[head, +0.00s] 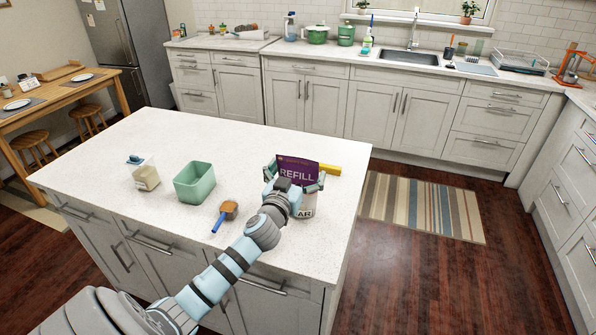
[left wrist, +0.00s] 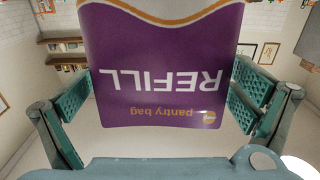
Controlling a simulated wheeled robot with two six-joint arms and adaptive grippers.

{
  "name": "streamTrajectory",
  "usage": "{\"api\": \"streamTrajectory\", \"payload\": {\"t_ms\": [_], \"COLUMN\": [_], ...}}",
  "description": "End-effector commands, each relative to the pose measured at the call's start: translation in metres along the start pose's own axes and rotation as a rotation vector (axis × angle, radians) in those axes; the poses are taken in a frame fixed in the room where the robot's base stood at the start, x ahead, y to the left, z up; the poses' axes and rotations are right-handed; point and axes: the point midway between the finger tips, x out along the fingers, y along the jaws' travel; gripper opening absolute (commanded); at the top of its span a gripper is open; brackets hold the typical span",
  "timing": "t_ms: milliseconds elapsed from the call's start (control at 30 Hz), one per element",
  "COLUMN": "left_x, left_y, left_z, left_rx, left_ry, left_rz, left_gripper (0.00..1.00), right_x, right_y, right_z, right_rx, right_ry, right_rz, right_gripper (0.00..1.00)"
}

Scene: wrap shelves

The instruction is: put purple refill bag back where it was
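The purple refill bag (head: 298,168) has a purple upper part with REFILL on it and a white lower part. It is upright at the right side of the island counter (head: 170,244). My left gripper (head: 296,182) has its fingers on both sides of the bag, apparently pressed against its edges. In the left wrist view the bag (left wrist: 165,75) appears upside down and fills the space between the finger pads (left wrist: 163,92). My gripper and arm hide part of the bag, and I cannot tell whether its base touches the counter. My right gripper is not in view.
A green open bin (head: 195,184), a clear container (head: 147,177) with pale contents and a scoop (head: 229,209) with a blue handle are on the counter to the left. A yellow object (head: 330,170) lies just right of the bag. The counter's far left is clear.

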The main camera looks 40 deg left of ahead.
Motion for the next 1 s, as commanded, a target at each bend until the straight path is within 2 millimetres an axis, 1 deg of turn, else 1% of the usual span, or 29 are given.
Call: {"api": "streamTrajectory", "payload": {"t_ms": [133, 267, 367, 600, 700, 800, 1000], "left_x": [-0.001, -0.013, -0.033, -0.096, -0.112, -0.120, -0.120], "left_y": [0.000, 0.000, 0.000, 0.000, 0.000, 0.000, 0.000], "left_z": [-0.002, 0.001, 0.000, 0.001, 0.001, -0.001, -0.001], "left_rx": [0.000, 0.001, 0.001, 0.001, 0.002, 0.000, -0.001], "left_ry": [0.000, -0.001, 0.000, -0.002, -0.001, 0.000, 0.001], "left_rz": [0.000, 0.000, 0.003, 0.003, 0.001, 0.001, 0.000], "left_gripper": [1.00, 1.00, 1.00, 1.00, 1.00, 1.00, 1.00], "right_x": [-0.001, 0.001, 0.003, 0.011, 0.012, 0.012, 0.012], "right_y": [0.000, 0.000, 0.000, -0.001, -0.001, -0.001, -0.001], "right_z": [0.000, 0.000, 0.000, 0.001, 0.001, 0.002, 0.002], "right_rx": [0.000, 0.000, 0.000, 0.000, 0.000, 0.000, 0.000], "right_ry": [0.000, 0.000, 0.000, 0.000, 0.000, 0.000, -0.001], "right_rz": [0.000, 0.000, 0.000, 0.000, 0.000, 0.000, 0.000], "right_gripper": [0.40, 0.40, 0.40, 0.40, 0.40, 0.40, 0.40]}}
